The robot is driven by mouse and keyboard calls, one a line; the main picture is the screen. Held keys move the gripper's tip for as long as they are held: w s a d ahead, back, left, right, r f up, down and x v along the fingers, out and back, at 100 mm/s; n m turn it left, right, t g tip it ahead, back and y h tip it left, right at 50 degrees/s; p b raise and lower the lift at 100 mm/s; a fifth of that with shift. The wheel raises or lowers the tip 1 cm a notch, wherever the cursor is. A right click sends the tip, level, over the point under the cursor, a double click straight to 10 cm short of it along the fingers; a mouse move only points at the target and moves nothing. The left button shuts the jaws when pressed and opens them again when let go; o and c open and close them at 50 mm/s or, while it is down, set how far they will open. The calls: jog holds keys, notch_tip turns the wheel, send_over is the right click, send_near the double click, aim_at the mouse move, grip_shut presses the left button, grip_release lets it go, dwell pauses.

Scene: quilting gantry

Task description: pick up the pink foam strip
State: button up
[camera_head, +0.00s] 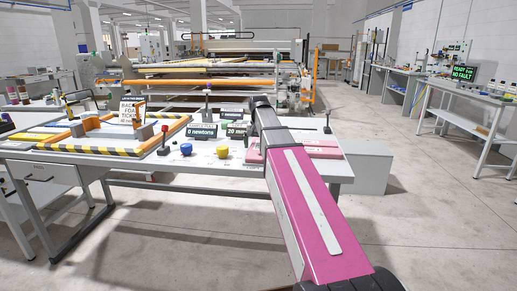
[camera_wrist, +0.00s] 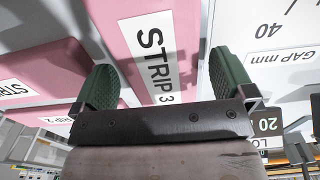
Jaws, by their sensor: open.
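In the wrist view a pink foam strip (camera_wrist: 186,22) with a white label reading STRIP 3 lies between the two green fingers of my gripper (camera_wrist: 163,80). The fingers are apart, one on each side of it; whether they touch it I cannot tell. A second pink piece (camera_wrist: 55,45) lies to the left, with labels partly cut off, one reading STRIP 2. In the head view pink pieces (camera_head: 322,150) show on the right end of the white table, partly covered by my arm. My gripper is hidden there.
The white table (camera_head: 235,170) also holds a blue knob (camera_head: 186,149), a yellow knob (camera_head: 223,152), a newtons display (camera_head: 202,132) and an orange-framed fixture with striped edges (camera_head: 90,150). In the wrist view a GAP mm panel (camera_wrist: 280,55) lies close right of the fingers. Open floor (camera_head: 420,220) lies right.

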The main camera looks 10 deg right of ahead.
aim_at(258, 146)
jog(key=c, duration=1)
jog(key=shift+r, duration=0.1)
jog(key=shift+r, duration=0.45)
jog(key=r, duration=0.1)
jog(key=s+r, duration=0.1)
jog(key=r, duration=0.1)
jog(key=shift+a+r, duration=0.15)
jog(key=shift+r, duration=0.15)
jog(key=s+a+r, duration=0.3)
jog(key=s+r, duration=0.3)
jog(key=s, duration=0.4)
jog(key=shift+r, duration=0.2)
